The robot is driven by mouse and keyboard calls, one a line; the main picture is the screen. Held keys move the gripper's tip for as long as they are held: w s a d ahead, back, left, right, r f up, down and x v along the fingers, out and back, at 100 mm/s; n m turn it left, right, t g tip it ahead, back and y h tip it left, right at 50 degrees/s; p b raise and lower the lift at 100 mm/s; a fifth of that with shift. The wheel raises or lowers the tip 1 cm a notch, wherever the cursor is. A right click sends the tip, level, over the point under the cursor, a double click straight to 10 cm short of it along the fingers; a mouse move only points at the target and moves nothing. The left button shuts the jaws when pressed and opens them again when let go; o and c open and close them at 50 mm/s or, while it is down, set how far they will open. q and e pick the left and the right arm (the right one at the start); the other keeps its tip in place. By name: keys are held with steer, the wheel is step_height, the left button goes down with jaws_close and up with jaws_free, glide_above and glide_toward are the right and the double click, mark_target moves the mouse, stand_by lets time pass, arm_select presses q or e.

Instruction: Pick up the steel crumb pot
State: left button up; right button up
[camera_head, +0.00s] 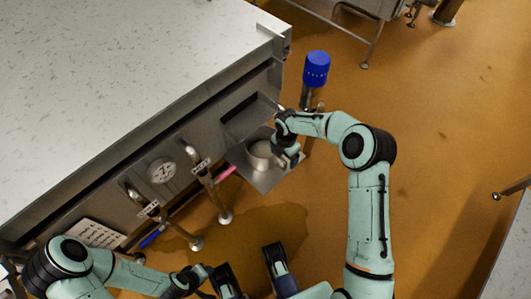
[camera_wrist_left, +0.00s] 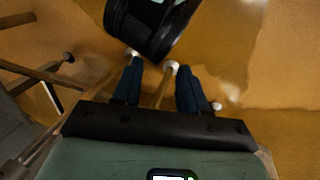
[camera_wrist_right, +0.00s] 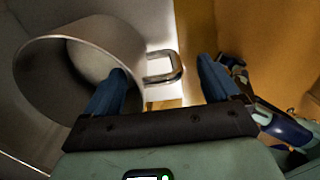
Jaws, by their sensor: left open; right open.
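The steel crumb pot (camera_head: 259,155) is a round, open-topped metal pot on a small steel shelf (camera_head: 284,173) at the side of the counter. In the right wrist view the pot (camera_wrist_right: 100,45) fills the left side, and its loop handle (camera_wrist_right: 178,68) sticks out to the right. My right gripper (camera_wrist_right: 162,68) is open; its left finger overlaps the pot's wall in the picture, and the handle shows between the fingers. I cannot tell whether they touch. My left gripper (camera_wrist_left: 158,75) is open and empty, low over the floor, away from the pot.
A speckled counter (camera_head: 120,80) with a steel side lies to the left. A blue-capped post (camera_head: 316,68) stands beyond the shelf. Pipes (camera_head: 210,185) and a round gauge (camera_head: 161,170) are on the counter's side. The brown floor (camera_head: 440,140) on the right is mostly clear.

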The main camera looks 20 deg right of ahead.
steer(key=f, duration=0.2)
steer(key=f+b, duration=0.1)
steer(key=f, duration=0.2)
steer(key=shift+s+a+f, duration=0.1)
steer(key=shift+a+f, duration=0.2)
steer(key=shift+a, duration=0.1)
arm_select(q)
steer(key=shift+w+a+f+t, duration=0.2)
steer(key=shift+w+a+f, duration=0.15)
steer(key=shift+w, duration=0.2)
steer(key=shift+w+a+f+t, duration=0.2)
steer(key=shift+w+f, duration=0.2)
steer(key=shift+w, duration=0.1)
arm_select(e)
steer(key=shift+r, duration=0.1)
jaws_close()
